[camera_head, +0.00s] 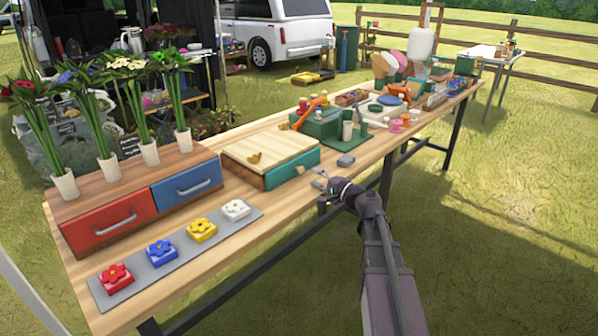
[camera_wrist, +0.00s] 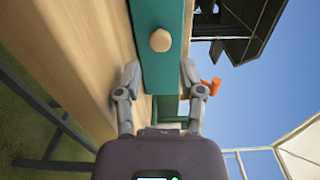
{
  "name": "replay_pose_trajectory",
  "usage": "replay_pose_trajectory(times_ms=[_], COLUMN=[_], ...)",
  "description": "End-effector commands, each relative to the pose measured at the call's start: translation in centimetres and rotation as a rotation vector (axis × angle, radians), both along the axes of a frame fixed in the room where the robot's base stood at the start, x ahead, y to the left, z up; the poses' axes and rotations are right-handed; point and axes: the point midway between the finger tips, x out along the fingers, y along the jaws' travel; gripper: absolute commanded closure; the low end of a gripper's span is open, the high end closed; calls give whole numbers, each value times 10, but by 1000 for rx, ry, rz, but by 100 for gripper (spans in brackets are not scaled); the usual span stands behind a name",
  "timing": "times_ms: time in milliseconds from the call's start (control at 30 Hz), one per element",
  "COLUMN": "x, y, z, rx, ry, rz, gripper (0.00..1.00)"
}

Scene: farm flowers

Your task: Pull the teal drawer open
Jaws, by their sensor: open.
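The teal drawer (camera_head: 291,169) is the front of a small wooden box (camera_head: 266,149) on the table. Its front (camera_wrist: 158,72) fills the middle of the wrist view, with a round wooden knob (camera_wrist: 160,40) on it. The drawer looks shut. My gripper (camera_head: 325,188) is in front of the drawer, over the table's near edge. In the wrist view my gripper (camera_wrist: 160,75) has its two fingers spread apart, with the knob ahead of and between them. The fingers do not touch the knob.
A wider box with a red drawer (camera_head: 109,224) and a blue drawer (camera_head: 187,187) stands at left, with flower vases on top. A grey strip (camera_head: 217,222) with flower blocks lies before it.

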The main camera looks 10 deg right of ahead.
Motion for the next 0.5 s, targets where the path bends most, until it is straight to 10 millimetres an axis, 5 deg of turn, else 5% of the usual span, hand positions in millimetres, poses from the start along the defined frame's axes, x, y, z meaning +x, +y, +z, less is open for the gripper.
replay_pose_trajectory(times_ms=[500], x=[51], y=[36], z=[0], rx=[0], ry=[0], rz=[0], gripper=[49])
